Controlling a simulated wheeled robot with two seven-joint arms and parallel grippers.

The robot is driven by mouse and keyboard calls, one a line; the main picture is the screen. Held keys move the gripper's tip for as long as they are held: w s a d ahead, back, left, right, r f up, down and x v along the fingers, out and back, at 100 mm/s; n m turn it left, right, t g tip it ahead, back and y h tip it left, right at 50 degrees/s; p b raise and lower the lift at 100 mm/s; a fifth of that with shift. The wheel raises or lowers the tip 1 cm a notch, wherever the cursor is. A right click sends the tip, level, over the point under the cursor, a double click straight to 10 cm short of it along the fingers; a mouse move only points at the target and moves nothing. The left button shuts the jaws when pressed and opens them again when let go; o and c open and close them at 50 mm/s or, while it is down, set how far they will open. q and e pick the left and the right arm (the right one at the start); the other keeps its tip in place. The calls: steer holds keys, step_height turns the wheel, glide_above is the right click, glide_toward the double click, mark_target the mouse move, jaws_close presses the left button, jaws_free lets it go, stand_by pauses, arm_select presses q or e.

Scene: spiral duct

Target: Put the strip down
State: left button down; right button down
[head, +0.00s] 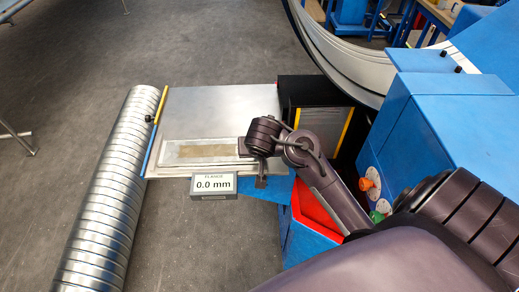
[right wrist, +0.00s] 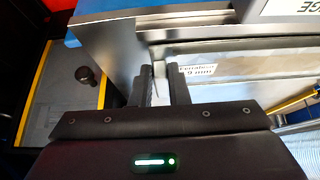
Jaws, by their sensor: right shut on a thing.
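The strip (head: 173,152) is a long, pale metal piece with a brownish middle, over the grey table plate (head: 215,105) in the head view. In the right wrist view, a pale face with a small printed label (right wrist: 197,71) runs off to the right from the fingers. My right gripper (head: 243,148) is shut on the strip at its right end; its fingers also show in the right wrist view (right wrist: 162,82). I cannot tell whether the strip touches the plate. My left gripper is not in view.
A gauge reading 0.0 mm (head: 214,184) stands at the plate's front edge. A ribbed spiral duct (head: 112,190) lies left of the plate, beside a yellow and blue edge bar (head: 155,130). A blue machine (head: 440,120) fills the right. Open floor lies at the far left.

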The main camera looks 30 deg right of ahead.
steer(key=c, duration=1.4)
jaws_free()
steer(key=shift+d+f, duration=0.1)
steer(key=shift+d, duration=0.05)
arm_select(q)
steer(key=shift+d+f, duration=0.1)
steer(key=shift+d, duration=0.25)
